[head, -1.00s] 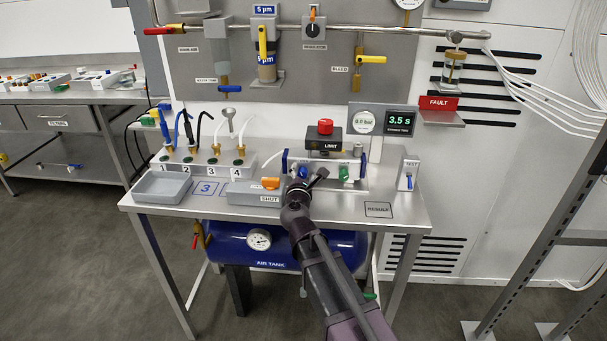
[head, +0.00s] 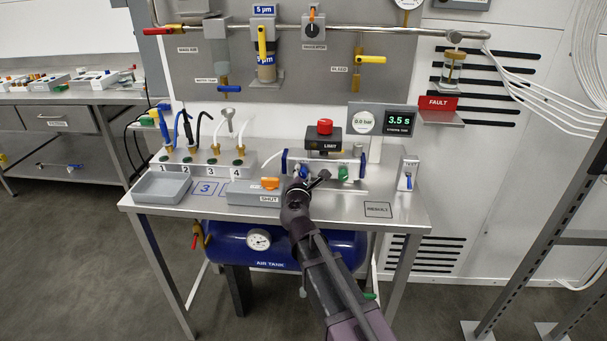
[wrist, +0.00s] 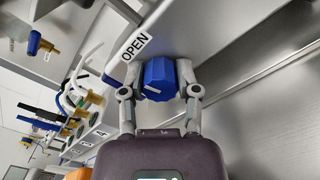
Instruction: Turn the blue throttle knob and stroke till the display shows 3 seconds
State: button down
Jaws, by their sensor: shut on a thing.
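The blue throttle knob (wrist: 160,78) sits between the two fingers of my gripper (wrist: 161,92) in the wrist view, and the fingers are shut on its sides. In the head view my gripper (head: 298,186) is at the left front of the cylinder unit (head: 322,163) on the bench, and the knob is mostly hidden there. The display (head: 399,121) reads 3.5 s. A round gauge beside it (head: 363,121) reads 0.0 bar.
A red LIMIT button (head: 325,127) stands behind the unit. A grey box with an orange lever marked SHUT (head: 257,193) is left of my gripper. A small switch box with a blue lever (head: 407,173) stands to the right. A plate marked OPEN (wrist: 136,44) is close to the fingers.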

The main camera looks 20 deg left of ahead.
jog(key=shift+w+m, duration=0.1)
jog(key=shift+m, duration=2)
jog(key=shift+c, duration=1.7)
grip_release()
jog(key=v, duration=1.2)
jog(key=shift+f, duration=0.1)
